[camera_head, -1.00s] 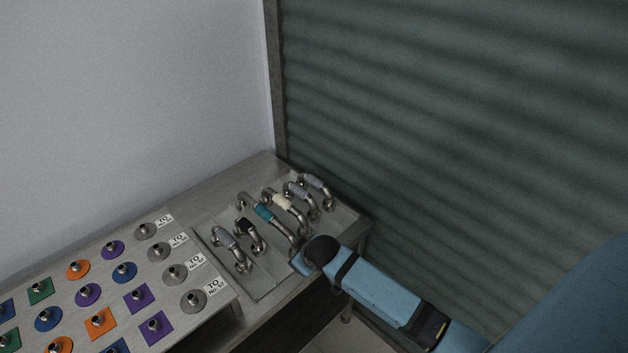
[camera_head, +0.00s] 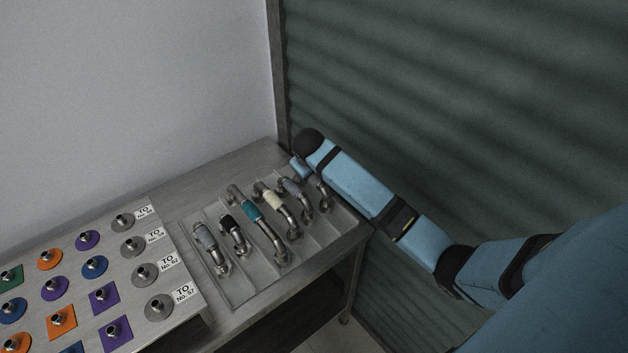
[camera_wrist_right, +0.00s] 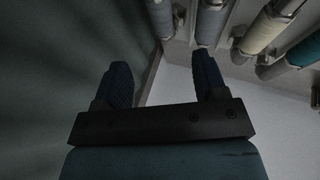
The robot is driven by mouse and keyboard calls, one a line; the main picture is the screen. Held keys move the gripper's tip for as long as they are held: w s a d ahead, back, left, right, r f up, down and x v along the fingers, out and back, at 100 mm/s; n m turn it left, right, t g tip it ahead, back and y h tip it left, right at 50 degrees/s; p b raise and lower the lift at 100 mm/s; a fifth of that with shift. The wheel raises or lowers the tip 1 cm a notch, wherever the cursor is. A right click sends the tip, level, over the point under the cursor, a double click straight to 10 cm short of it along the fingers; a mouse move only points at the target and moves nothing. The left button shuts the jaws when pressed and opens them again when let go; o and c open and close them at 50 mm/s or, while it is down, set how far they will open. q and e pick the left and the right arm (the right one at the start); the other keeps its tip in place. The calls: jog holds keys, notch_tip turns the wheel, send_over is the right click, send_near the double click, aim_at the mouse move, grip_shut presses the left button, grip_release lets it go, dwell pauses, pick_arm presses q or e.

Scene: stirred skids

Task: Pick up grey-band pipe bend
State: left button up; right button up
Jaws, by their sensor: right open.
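Several pipe bends lie in a row on a metal tray (camera_head: 262,287). The rightmost bend (camera_head: 320,188), with a light grey band, is partly hidden by my right arm in the head view; it shows at the top of the right wrist view (camera_wrist_right: 160,16). Next to it is a bend with a bluish-grey band (camera_head: 292,187), also in the wrist view (camera_wrist_right: 210,22). Another bluish-grey band is on the leftmost bend (camera_head: 205,237). My right gripper (camera_wrist_right: 161,58) is open and empty, its fingertips either side of the rightmost bend's line, apart from it. My left gripper is not in view.
Between lie bends with black (camera_head: 230,222), teal (camera_head: 252,211) and cream (camera_head: 273,199) bands. A board with coloured discs and squares (camera_head: 75,288) stands at the left. A ribbed dark green wall (camera_head: 430,120) rises close to the right of the table.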

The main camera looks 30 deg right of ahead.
aim_at(313, 178)
jog(key=x, duration=1.3)
jog(key=shift+f, duration=0.2)
jog(key=shift+r, duration=0.1)
grip_shut()
